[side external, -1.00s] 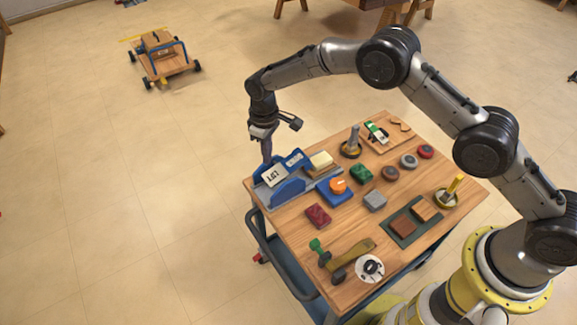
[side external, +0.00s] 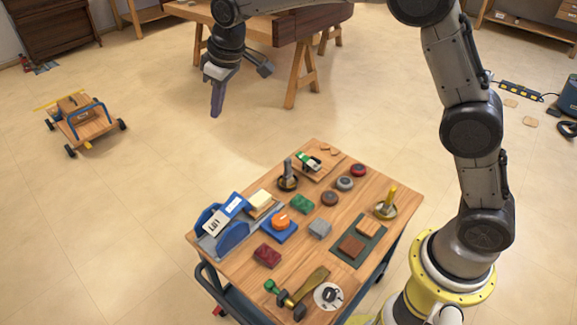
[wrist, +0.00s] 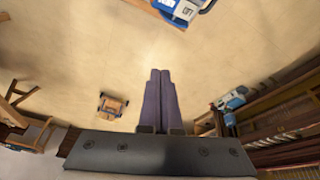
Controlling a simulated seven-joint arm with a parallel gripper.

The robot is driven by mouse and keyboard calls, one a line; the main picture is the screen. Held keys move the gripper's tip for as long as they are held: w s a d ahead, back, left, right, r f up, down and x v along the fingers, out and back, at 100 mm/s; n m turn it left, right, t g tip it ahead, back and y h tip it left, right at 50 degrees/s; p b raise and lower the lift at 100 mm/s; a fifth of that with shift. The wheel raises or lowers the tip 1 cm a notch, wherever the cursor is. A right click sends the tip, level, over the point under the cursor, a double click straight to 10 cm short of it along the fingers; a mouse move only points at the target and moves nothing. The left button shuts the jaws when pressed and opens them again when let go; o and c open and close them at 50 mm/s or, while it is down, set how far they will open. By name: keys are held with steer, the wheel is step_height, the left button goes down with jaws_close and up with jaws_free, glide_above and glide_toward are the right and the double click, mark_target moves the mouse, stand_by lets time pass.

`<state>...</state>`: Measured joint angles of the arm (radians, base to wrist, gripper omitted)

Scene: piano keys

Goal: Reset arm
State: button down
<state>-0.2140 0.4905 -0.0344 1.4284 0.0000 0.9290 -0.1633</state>
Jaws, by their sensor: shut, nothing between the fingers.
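My gripper (side external: 216,112) is raised in the air beyond the far left side of the wooden cart top (side external: 268,228), pointing down, clear of everything on it. Its two dark fingers are pressed together with nothing between them; this also shows in the wrist view (wrist: 160,74). In the wrist view the floor (wrist: 65,55) lies below the fingers. A blue holder with white cards (wrist: 180,10) shows at the top edge there. The same blue holder (side external: 232,240) stands at the left corner of the cart top.
The cart top carries colored blocks, round discs, an orange knob on a blue base (side external: 281,221), and two upright posts. A wooden toy cart (side external: 88,124) stands on the floor at left. A trestle bench (side external: 285,30) stands behind my gripper. Open floor surrounds the cart.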

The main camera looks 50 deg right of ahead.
steer(key=s+d+r+m+t, duration=0.1)
steer(key=s+d+r, duration=0.45)
steer(key=s, duration=0.45)
steer(key=s+d+r+m+t, duration=0.1)
steer(key=s+d+r, duration=0.3)
steer(key=s+r, duration=0.5)
steer(key=s+d+f+m, duration=0.1)
steer(key=s+f, duration=0.5)
steer(key=s, duration=0.3)
steer(key=s+d+f+m, duration=0.1)
steer(key=s+f, duration=0.5)
steer(key=s, duration=0.3)
steer(key=shift+s+h, duration=0.3)
steer(key=shift+h, duration=0.1)
steer(key=shift+d, duration=0.1)
